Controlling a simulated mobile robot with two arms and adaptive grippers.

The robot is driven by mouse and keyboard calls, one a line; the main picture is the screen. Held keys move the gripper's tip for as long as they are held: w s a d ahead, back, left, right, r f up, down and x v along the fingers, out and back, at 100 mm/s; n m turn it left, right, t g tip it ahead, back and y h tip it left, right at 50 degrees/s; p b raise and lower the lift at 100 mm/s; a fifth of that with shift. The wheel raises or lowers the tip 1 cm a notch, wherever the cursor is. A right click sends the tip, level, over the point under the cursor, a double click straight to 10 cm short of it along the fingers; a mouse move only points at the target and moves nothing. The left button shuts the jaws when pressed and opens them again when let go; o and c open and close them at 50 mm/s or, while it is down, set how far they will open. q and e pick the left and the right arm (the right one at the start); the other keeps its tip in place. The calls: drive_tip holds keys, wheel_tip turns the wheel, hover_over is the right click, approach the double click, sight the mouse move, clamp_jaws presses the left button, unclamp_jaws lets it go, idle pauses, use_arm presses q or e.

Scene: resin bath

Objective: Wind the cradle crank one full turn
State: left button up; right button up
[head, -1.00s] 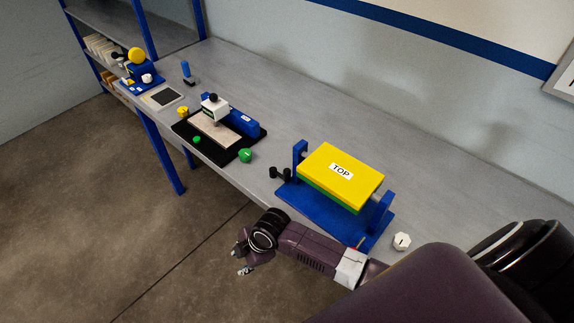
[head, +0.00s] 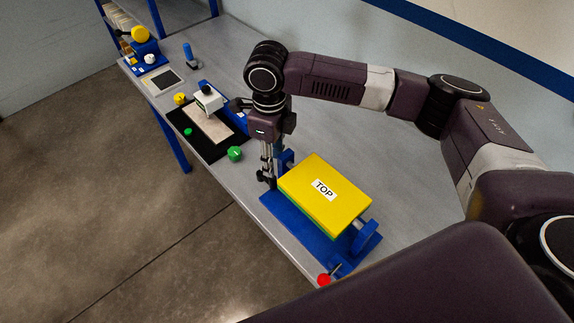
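The cradle has a blue base (head: 290,222) and blue end posts, and carries a block with a yellow top (head: 335,185) marked "TOP". Green shows along the block's lower side. A black crank (head: 262,177) is at the cradle's left end, partly hidden by my fingers. My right gripper (head: 267,172) points straight down, with its fingertips at the crank. The fingers look close together, but I cannot see whether they are closed on the crank. My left gripper is out of view.
A red knob (head: 324,280) is by the cradle's near right corner, at the bench edge. A black mat (head: 198,147) with a white-headed device (head: 208,98) and a green knob (head: 235,153) lies to the left. My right arm spans above the bench behind the cradle.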

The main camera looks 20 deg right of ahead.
sight(271, 179)
drive_tip(key=f, duration=0.2)
drive_tip(key=a+f+p, duration=0.1)
drive_tip(key=shift+s+f, duration=0.2)
drive_tip(key=shift+f, duration=0.15)
wheel_tip(271, 179, down, 2)
drive_tip(key=shift+w+d+f+p, duration=0.15)
drive_tip(key=shift+f+p, duration=0.1)
drive_tip(key=shift+p, duration=0.2)
drive_tip(key=shift+f, duration=0.5)
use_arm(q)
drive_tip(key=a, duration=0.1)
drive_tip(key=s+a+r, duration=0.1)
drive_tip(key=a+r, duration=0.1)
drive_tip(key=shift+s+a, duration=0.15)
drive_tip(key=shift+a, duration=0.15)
use_arm(e)
clamp_jaws()
